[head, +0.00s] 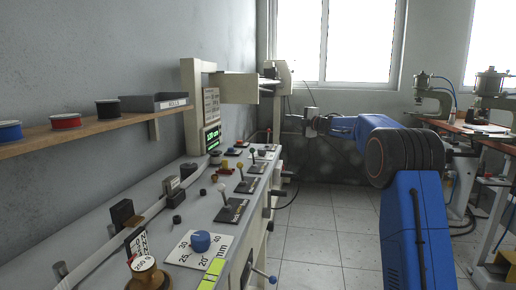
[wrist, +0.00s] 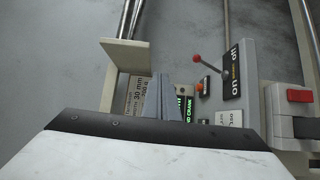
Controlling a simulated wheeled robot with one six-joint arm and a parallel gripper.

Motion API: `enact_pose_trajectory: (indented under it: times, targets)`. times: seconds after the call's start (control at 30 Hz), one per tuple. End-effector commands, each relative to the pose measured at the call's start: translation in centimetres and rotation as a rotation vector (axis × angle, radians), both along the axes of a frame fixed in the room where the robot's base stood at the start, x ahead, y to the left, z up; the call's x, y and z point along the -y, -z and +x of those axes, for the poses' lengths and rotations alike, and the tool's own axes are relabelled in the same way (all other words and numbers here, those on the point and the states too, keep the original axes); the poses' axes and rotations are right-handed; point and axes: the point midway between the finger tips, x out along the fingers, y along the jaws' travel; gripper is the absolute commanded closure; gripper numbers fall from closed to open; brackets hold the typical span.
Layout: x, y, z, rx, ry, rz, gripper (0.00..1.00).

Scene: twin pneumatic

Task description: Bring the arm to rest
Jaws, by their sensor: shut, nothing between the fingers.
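My blue arm (head: 405,160) reaches left from the right side of the head view, with its end in front of the far part of the machine. My gripper (head: 290,122) is small and dark there, so its fingers are hard to make out. In the wrist view, my gripper (wrist: 160,92) shows its two grey fingers together, with nothing between them. Behind the fingers lie a label plate and a green-lit display (wrist: 187,106). The fingers look apart from the machine, though the distance is hard to judge.
The long grey machine bench (head: 165,225) carries levers, knobs and a dial (head: 201,242). A shelf (head: 85,130) with spools hangs on the left wall. A worktable (head: 470,128) with presses stands at right. Tiled floor (head: 330,235) between them is clear. A red-knobbed lever (wrist: 208,64) shows in the wrist view.

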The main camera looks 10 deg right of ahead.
Motion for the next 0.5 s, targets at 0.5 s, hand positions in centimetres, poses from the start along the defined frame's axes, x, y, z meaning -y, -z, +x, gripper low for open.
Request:
enact_pose_trajectory:
  times: [0.5]
  targets:
    - [4.5, -6.5, -12.6, -0.151, 0.405, 0.337, 1.00]
